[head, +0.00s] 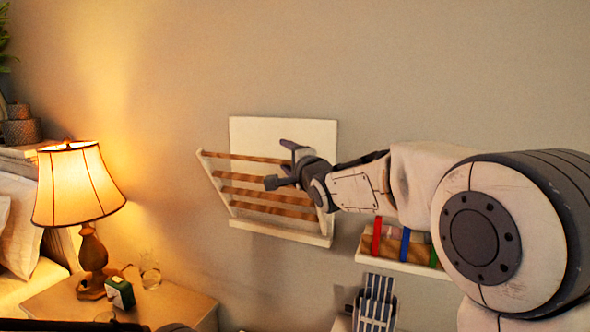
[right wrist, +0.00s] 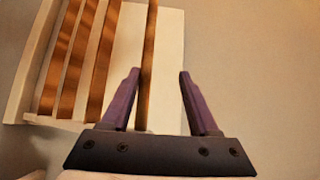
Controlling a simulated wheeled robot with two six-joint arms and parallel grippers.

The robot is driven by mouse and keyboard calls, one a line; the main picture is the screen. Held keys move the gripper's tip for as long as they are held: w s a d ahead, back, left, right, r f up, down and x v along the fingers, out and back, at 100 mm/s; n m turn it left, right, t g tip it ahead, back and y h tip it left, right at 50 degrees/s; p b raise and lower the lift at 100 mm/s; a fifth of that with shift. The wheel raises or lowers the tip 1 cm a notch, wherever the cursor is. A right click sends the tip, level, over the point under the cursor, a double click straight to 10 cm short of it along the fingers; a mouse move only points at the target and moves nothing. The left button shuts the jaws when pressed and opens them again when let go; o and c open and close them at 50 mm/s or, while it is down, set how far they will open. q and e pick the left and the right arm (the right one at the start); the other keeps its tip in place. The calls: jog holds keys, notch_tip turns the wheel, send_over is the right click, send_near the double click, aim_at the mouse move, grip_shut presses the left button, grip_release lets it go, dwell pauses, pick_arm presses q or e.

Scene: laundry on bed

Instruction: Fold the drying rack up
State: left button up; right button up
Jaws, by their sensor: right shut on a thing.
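The drying rack (head: 283,135) is fixed to the wall, with a white back panel, a white bottom ledge and several wooden bars. Its barred frame tilts out from the panel at the top, so it stands partly open. My right gripper (head: 281,165) is at the right part of the frame. In the right wrist view the outermost wooden bar (right wrist: 149,45) of the rack passes between the fingers of my right gripper (right wrist: 158,73), close to the left finger. The gripper is shut on the rack. The arm hides the rack's right side.
A small wall shelf (head: 405,265) with coloured items is to the right, below my arm. A striped blue-and-white object (head: 375,300) is below it. A lit lamp (head: 80,190) and a green clock (head: 120,292) stand on a nightstand (head: 185,300) at the left.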

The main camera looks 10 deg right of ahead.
jog(key=b+v, duration=0.1)
jog(key=v, duration=0.4)
jog(key=shift+s+d+f, duration=0.1)
jog(key=shift+f, duration=0.05)
jog(key=shift+f, duration=0.15)
dwell(0.5)
